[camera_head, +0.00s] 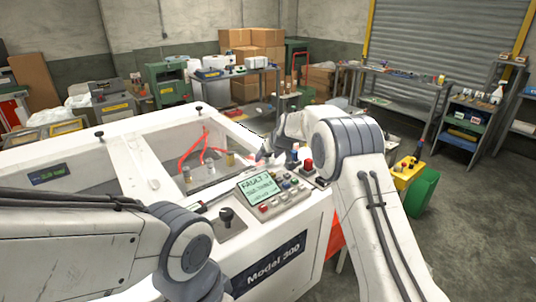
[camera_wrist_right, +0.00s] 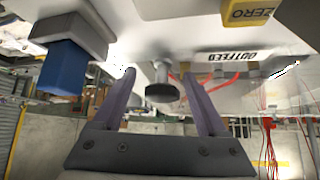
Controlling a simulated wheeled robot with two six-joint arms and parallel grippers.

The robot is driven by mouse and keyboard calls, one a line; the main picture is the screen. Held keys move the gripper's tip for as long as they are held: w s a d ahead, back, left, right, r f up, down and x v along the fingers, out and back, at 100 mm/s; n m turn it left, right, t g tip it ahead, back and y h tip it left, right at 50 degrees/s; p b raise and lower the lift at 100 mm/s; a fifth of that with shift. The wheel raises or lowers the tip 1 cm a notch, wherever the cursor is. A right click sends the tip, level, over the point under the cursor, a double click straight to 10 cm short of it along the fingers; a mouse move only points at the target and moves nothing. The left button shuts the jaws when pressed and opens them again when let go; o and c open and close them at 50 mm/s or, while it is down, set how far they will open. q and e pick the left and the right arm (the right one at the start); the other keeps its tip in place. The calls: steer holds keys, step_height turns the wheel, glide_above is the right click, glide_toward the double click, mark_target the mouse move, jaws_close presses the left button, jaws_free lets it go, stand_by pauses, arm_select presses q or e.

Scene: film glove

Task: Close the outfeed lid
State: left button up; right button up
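The white Model 300 machine (camera_head: 75,165) has clear-sided compartments in its top, with red cables and small cylinders inside. An OUTFEED label (camera_wrist_right: 232,54) shows in the right wrist view on a white surface. A dark round knob (camera_wrist_right: 163,92) on a short stem is near it, between my right fingers in the picture. I cannot tell whether it touches them or how far the lid is open. My right gripper (camera_wrist_right: 158,76) has its fingers apart; in the head view it is by the machine's right side (camera_head: 266,155). My left arm shows at lower left, but its gripper does not.
A control panel with a FAULT screen (camera_head: 262,187), a red button (camera_head: 307,164) and a blue part (camera_wrist_right: 64,66) is close to my right gripper. A yellow ZERO block (camera_wrist_right: 247,15) is near the label. Shelves and boxes stand behind; the floor at right is open.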

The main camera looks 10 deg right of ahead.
steer(key=shift+r, duration=0.15)
steer(key=shift+s+r, duration=0.15)
steer(key=shift+r, duration=0.1)
steer(key=b+v, duration=0.4)
steer(key=v, duration=0.6)
steer(key=shift+b, duration=0.3)
steer(key=shift+f, duration=0.1)
